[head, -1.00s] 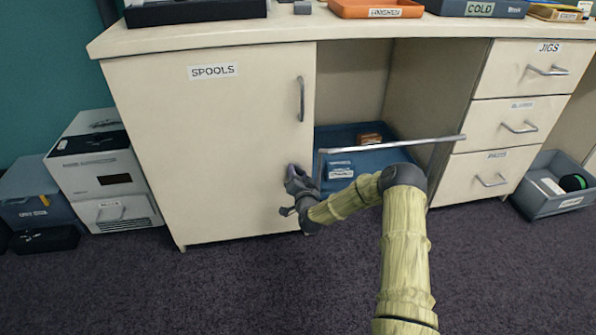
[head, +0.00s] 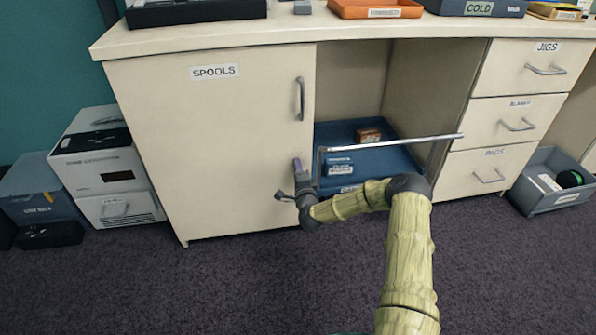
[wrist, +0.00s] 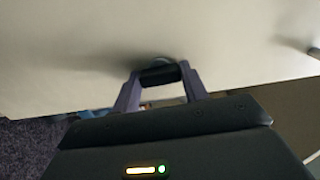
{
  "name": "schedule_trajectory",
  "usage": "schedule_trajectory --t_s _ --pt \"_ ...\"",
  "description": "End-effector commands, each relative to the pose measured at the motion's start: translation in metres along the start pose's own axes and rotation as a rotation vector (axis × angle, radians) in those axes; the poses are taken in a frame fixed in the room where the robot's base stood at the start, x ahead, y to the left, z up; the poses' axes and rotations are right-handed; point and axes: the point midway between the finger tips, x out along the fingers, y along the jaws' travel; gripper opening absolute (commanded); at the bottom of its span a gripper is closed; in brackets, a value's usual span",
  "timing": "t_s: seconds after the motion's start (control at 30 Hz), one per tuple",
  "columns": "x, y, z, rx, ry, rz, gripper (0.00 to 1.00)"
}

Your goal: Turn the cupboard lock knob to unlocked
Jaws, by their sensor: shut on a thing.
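The cupboard door (head: 205,140) is cream, labelled SPOOLS, and shut, with a grey bar handle (head: 300,98) at its upper right. The lock knob (wrist: 160,74) is a small dark piece on the pale door panel in the wrist view. My gripper (wrist: 158,82) has its two purple-grey fingers on either side of the knob, shut on it. In the head view my gripper (head: 298,168) is at the door's right edge, below the handle. It hides the knob there, and I cannot read which way the knob is turned.
An open bay right of the door holds a blue tray (head: 400,156), with a metal rail (head: 390,143) across its front. Drawers (head: 505,122) stand further right, and a grey bin (head: 545,205) on the floor. White boxes (head: 105,170) stand left. The carpet in front is clear.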

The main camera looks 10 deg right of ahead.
Motion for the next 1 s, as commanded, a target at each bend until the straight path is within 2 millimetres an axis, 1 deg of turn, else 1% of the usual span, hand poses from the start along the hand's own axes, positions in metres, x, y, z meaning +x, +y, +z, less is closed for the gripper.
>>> schedule_trajectory --t_s 0.2,0.57,0.6,0.7,1.0 --pt "-0.0003 0.0013 -0.0006 0.045 0.001 0.002 0.21" --pt "-0.0003 0.0014 -0.0006 0.05 0.001 0.003 0.21" --pt "-0.0003 0.0014 -0.0005 0.05 0.001 0.003 0.47" --pt "-0.0003 0.0012 -0.0004 0.049 0.001 0.002 0.65" --pt "-0.0009 0.0003 -0.0001 0.048 0.0 0.001 0.65"
